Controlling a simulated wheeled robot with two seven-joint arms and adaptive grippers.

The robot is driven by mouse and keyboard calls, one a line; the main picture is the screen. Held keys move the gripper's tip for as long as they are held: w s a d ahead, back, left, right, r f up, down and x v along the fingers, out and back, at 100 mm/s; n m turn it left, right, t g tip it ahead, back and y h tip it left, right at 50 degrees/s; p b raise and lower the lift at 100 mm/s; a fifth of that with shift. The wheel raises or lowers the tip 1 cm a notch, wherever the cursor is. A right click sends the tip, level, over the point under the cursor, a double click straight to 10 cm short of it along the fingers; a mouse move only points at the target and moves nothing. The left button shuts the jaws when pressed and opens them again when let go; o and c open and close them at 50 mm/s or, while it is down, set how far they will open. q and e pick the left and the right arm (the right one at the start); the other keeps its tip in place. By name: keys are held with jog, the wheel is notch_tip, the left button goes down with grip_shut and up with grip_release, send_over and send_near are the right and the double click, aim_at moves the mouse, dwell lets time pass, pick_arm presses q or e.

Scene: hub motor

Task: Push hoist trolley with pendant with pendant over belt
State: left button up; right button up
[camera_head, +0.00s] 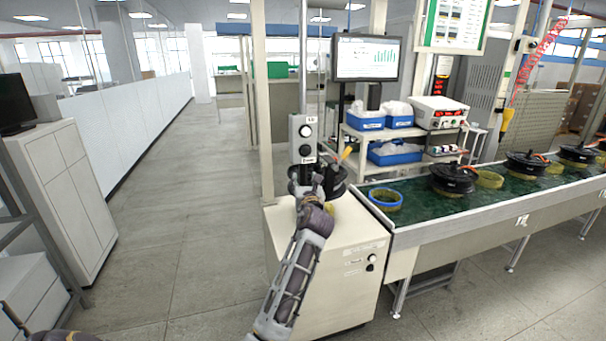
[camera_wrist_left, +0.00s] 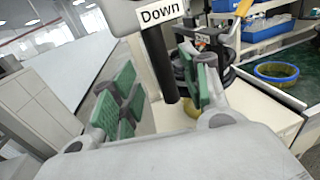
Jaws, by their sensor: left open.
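Contact cannot be told. A black hub motor (camera_head: 338,180) is behind the gripper, partly hidden. The trolley is not clearly visible. The green belt (camera_head: 415,205) runs right.
The white cabinet (camera_head: 290,240) stands at the belt's left end. A blue ring (camera_head: 385,199) and several black motors (camera_head: 453,180) sit on the belt. A shelf with blue bins (camera_head: 394,153) and a monitor (camera_head: 366,58) stand behind. The floor at left is clear.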

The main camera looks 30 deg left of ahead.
aim_at(303, 175)
pick_arm(q)
jog(key=shift+p+x, duration=0.35)
jog(key=shift+x, duration=3.05)
grip_shut()
